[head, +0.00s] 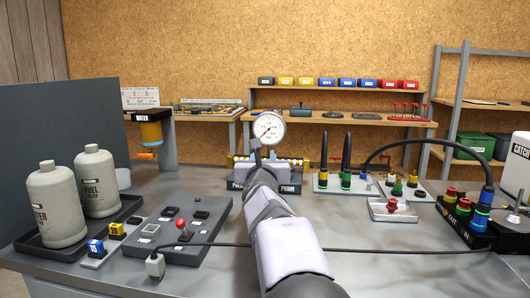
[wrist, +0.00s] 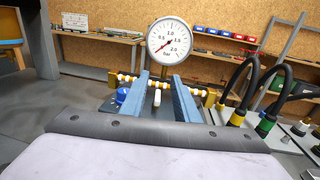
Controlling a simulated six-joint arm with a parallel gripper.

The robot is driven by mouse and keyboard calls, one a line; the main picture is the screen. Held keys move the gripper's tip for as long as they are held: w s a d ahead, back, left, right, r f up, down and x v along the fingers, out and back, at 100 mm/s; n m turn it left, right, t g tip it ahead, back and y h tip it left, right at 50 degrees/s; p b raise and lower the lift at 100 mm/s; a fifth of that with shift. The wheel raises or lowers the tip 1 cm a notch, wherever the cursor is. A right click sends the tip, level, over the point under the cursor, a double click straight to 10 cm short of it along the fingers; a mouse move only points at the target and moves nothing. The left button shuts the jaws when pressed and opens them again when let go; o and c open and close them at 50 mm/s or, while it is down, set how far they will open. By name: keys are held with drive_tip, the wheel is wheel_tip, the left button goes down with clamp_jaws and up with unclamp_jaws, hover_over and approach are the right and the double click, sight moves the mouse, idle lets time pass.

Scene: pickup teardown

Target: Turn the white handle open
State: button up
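The white handle (wrist: 157,98) is a small upright pale lever in the wrist view, seen between my two fingers. It is hidden behind my arm in the head view. My gripper (wrist: 160,76) is open, with its blue-grey fingers apart on either side of the handle in the picture. I cannot tell whether they reach around it, and no contact shows. In the head view my gripper (head: 256,146) is at the manifold with brass fittings (head: 290,164), just below the round pressure gauge (head: 269,128). The gauge also shows in the wrist view (wrist: 170,42), its red needle pointing lower left.
A blue knob (wrist: 122,95) sits left of my fingers. Hose couplings with black hoses (head: 347,160) stand to the right. A switch panel with a red-tipped lever (head: 183,228) and two grey bottles (head: 98,184) are on the left. A black cable crosses the front table.

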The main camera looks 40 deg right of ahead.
drive_tip(key=w+a+r+n+y+p, duration=0.35)
drive_tip(key=r+n+p, duration=0.35)
drive_tip(key=n, duration=0.5)
drive_tip(key=s+d+f+n+g, duration=0.1)
drive_tip(key=f+n, duration=0.3)
drive_tip(key=n, duration=0.8)
drive_tip(key=s+d+f+n+g, duration=0.1)
drive_tip(key=s+f+n, duration=0.3)
drive_tip(key=n, duration=0.7)
drive_tip(key=shift+d+f+n+g+h+p, duration=0.35)
drive_tip(key=shift+n+g+h+p, duration=0.1)
drive_tip(key=shift+g, duration=0.45)
drive_tip(key=shift+w, duration=0.1)
drive_tip(key=shift+p+x, duration=0.8)
drive_tip(key=shift+x, duration=2.75)
clamp_jaws()
